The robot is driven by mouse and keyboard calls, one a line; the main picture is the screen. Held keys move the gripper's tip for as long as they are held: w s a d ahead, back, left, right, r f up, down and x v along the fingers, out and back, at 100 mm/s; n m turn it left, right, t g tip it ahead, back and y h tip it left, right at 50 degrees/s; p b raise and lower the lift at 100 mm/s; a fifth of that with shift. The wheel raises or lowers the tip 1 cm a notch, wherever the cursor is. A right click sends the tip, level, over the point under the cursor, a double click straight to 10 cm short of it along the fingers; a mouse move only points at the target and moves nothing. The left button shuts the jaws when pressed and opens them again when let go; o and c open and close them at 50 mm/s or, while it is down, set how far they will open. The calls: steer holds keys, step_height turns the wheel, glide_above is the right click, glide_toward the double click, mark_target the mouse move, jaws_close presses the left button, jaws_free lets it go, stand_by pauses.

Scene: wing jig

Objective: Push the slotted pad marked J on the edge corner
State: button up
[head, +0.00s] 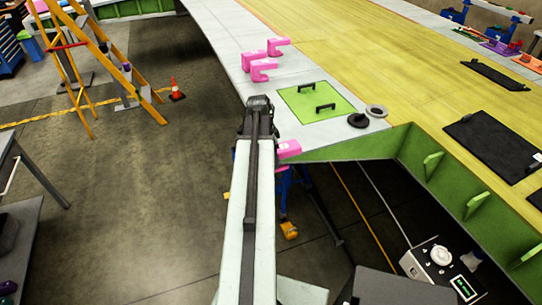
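Several pink slotted pads show in the head view. Three of them, a left one (252,61), a front one (263,70) and a rear one (277,45), sit together on the pale wing skin near its left edge. Another pink pad (289,149) is at the near edge corner of the wing (300,137), just right of my arm, which hides part of it. Its marking is too small to read, so I cannot tell which pad is J. My gripper (259,103) is dark, at the wing's left edge, beyond the corner pad. Its fingers cannot be made out.
A green panel with two black handles (315,101) lies right of my gripper, with a black disc (358,121) and a grey ring (377,111) beside it. Black mats (492,141) lie farther right.

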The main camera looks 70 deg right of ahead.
steer(key=shift+d, duration=0.15)
steer(key=r+p, duration=0.5)
steer(key=w+a+r+p, duration=0.1)
steer(key=r+p, duration=0.2)
steer(key=shift+a, duration=0.1)
steer(key=shift+f, duration=0.15)
